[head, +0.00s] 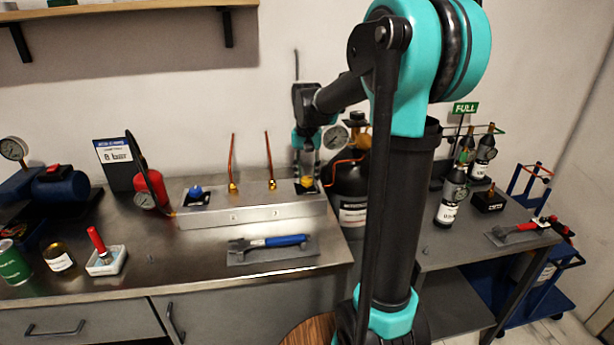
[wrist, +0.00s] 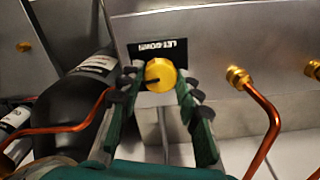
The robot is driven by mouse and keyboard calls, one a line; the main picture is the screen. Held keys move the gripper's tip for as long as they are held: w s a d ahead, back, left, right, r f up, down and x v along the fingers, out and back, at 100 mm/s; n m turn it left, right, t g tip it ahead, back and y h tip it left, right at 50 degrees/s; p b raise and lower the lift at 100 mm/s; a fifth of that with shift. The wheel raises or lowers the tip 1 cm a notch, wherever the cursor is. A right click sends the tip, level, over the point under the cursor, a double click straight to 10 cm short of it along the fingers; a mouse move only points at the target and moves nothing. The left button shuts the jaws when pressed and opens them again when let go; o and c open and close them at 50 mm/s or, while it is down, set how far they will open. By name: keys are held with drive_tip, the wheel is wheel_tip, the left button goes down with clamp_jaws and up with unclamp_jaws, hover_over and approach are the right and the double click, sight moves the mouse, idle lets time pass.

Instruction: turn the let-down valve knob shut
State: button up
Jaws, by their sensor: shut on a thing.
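The let-down valve knob (wrist: 160,75) is yellow and round, with a dark pointer mark on its face. It sits below a black label plate reading "LET-DOWN" (wrist: 157,50). My gripper (wrist: 156,82) is shut on the knob, one finger on each side of it. In the head view my gripper (head: 306,170) reaches down onto the right end of the steel manifold block (head: 250,211). There the knob (head: 306,182) shows as a small yellow patch, mostly hidden by the gripper.
A blue knob (head: 196,191) and two copper pipes (head: 269,160) stand on the block left of my gripper. A large black cylinder (head: 350,190) with a gauge (head: 335,137) is close on the right. A blue-handled wrench (head: 275,242) lies in front.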

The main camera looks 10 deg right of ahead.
sight(307, 179)
drive_tip(key=shift+m, duration=0.7)
drive_tip(key=o, duration=1.2)
drive_tip(key=shift+c, duration=0.2)
wheel_tip(307, 179, up, 12)
